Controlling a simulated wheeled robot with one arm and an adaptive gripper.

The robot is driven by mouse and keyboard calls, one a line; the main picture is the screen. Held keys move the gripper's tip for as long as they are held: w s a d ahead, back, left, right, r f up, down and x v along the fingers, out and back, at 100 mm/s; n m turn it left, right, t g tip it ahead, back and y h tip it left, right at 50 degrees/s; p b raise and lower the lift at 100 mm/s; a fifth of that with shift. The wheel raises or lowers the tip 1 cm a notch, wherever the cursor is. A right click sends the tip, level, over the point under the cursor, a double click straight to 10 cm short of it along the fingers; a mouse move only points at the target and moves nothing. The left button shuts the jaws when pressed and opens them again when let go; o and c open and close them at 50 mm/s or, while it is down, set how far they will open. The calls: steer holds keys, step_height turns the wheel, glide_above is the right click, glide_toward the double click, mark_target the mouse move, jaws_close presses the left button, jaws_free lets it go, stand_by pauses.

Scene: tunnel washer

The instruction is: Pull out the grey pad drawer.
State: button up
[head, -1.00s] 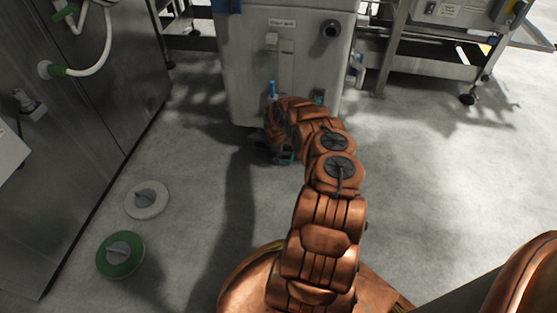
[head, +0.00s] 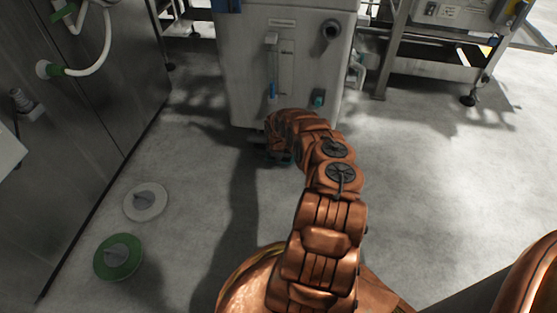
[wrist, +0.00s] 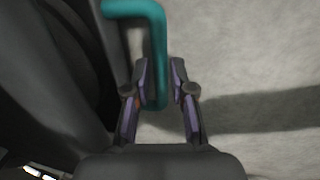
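A teal bar handle (wrist: 158,50) shows in the wrist view, bent at the top left, with its long leg running down between my fingers. My gripper (wrist: 162,82) has one finger on each side of this leg, close to it. The left finger looks to be against the bar; at the right finger I cannot tell contact from a thin gap. In the head view my gripper is at the foot of the pale grey machine (head: 247,75), mostly hidden behind my copper arm. The drawer front cannot be made out there.
A blue-topped fitting (head: 272,91) and a teal knob (head: 318,98) are on the machine front. A steel cabinet (head: 110,100) stands left, with a white disc (head: 146,202) and a green disc (head: 119,257) on the floor. The floor (head: 440,170) at right is clear.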

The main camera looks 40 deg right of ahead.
jaws_close()
steer(key=shift+a, duration=0.1)
stand_by(0.3)
